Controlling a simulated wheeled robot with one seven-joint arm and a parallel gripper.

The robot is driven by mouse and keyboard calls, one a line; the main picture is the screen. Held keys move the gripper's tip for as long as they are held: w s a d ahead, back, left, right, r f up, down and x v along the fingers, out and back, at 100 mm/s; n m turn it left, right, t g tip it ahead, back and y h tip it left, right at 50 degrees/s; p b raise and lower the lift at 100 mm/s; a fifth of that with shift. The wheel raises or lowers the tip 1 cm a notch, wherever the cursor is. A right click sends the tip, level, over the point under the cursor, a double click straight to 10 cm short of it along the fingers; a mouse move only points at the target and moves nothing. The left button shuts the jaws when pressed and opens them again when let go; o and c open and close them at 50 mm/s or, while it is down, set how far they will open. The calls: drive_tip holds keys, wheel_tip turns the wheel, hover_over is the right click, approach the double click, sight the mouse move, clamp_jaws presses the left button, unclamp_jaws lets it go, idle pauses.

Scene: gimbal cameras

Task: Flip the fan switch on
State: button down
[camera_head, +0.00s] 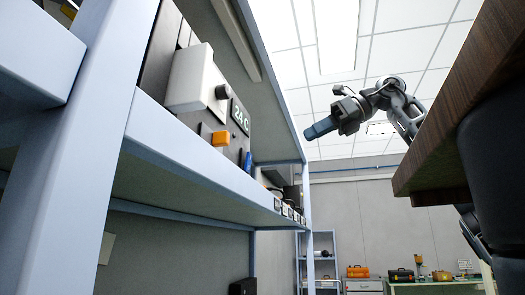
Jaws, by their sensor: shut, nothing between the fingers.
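My gripper (311,131) hangs in the air right of the shelf, its blue end pointing left and slightly down. It is shut and empty, apart from everything on the shelf. On the shelf stands a white box (190,80) with a dark round knob (222,91) on its right side. Below and right of it are an orange block (220,138) and a dark label plate (240,117) with light lettering. I cannot tell which part, if any, is the fan switch, and no fan is clearly visible.
The blue-grey shelf (190,157) fills the left, with an upright post (92,150) close by. A wooden table edge (480,90) juts in at the right. Back shelving (318,262) and toolboxes (400,275) stand far off. Open air lies between shelf and table.

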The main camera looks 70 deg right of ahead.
drive_tip(key=p, duration=0.2)
approach(251, 156)
wheel_tip(251, 156, down, 3)
drive_tip(key=w, duration=0.2)
drive_tip(key=shift+w+a+r+p, duration=0.1)
drive_tip(key=shift+w+r+p, duration=0.1)
drive_tip(key=shift+w, duration=0.4)
drive_tip(key=shift+w+a+r+p, duration=0.1)
drive_tip(key=shift+w+p, duration=0.05)
drive_tip(key=shift+w, duration=1.15)
